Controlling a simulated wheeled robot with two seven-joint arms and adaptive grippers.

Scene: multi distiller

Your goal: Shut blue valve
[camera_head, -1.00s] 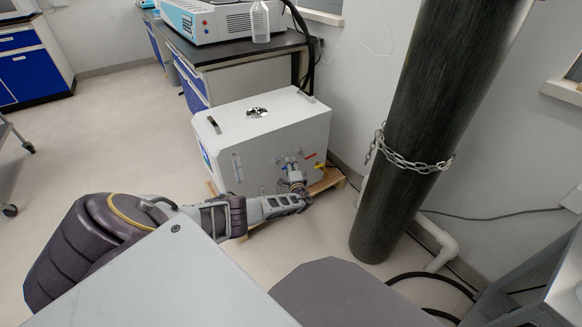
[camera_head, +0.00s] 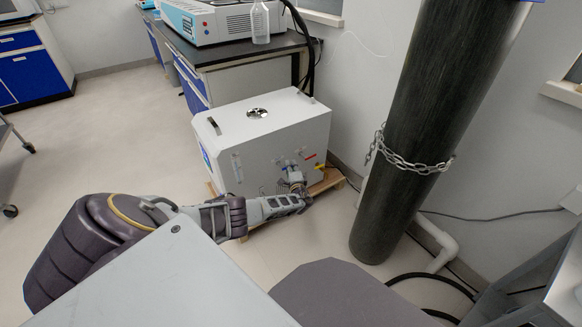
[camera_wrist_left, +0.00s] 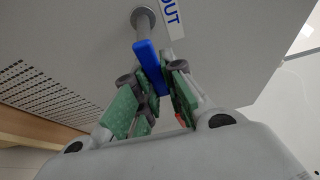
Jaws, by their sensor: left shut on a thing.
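The blue valve handle (camera_wrist_left: 150,66) shows in the left wrist view on a metal pipe stub (camera_wrist_left: 143,18) of the white box-shaped unit, beside a label reading "OUT". My left gripper (camera_wrist_left: 155,82) is shut on the blue handle, its green-padded fingers on either side of it. In the head view my left arm reaches from the left, and the left gripper (camera_head: 299,188) is at the lower right of the white unit's front (camera_head: 262,150). The handle shows there only as a small blue spot, partly hidden. My right gripper is not in view.
The unit stands on a wooden pallet (camera_head: 330,181). A red handle (camera_head: 309,156) and a yellow fitting (camera_head: 319,167) are close to the gripper. A tall dark cylinder (camera_head: 425,110) with a chain stands to the right.

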